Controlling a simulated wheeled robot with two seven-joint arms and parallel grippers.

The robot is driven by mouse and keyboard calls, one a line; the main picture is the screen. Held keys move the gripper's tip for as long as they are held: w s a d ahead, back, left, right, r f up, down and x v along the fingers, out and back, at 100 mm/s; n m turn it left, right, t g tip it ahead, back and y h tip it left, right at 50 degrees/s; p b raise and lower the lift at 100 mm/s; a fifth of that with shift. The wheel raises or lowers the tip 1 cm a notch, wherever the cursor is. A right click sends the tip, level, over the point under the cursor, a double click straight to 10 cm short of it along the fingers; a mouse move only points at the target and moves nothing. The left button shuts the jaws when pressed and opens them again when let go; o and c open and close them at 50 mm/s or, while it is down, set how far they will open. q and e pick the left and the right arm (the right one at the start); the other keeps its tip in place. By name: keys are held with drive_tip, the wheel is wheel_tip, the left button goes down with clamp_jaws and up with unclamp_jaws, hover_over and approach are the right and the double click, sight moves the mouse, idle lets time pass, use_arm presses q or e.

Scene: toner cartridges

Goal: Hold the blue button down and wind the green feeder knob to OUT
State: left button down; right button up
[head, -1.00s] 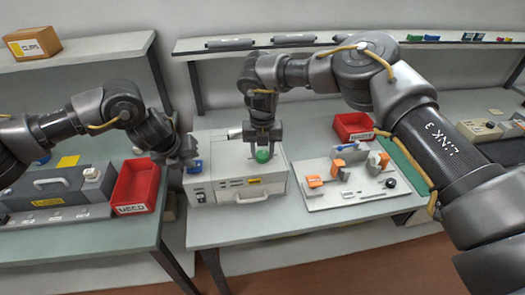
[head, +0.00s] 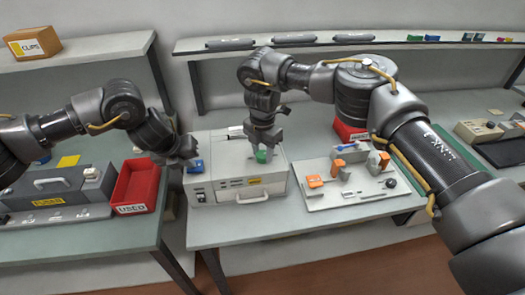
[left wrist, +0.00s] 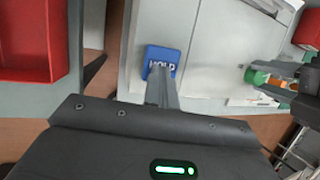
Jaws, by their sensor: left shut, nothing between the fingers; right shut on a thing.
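The blue button (head: 195,168) is on the left side of the light grey machine (head: 240,185). It reads HOLD in the left wrist view (left wrist: 163,54). My left gripper (head: 187,158) is shut and empty, its fingertips (left wrist: 160,82) at the button's edge and seemingly touching it. How far the button is pressed cannot be told. The green feeder knob (head: 262,156) is on the machine's top at the right. My right gripper (head: 260,151) is shut on it from above. The knob also shows in the left wrist view (left wrist: 256,77). No OUT mark is legible.
A panel with orange and blue parts (head: 345,195) lies right of the machine. A red bin (head: 348,130) stands behind it, and another red bin (head: 136,186) stands to the left, beyond a gap between the tables.

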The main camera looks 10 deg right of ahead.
use_arm(q)
drive_tip(key=shift+f, duration=0.1)
use_arm(e)
drive_tip(key=shift+d, duration=0.1)
idle(0.3)
drive_tip(key=o, duration=1)
wheel_tip(320, 180, up, 12)
drive_tip(key=shift+r, duration=0.1)
use_arm(q)
wheel_tip(320, 180, up, 9)
drive_tip(key=p, duration=0.5)
drive_tip(key=shift+p, duration=0.4)
use_arm(e)
wheel_tip(320, 180, up, 6)
hover_over(263, 154)
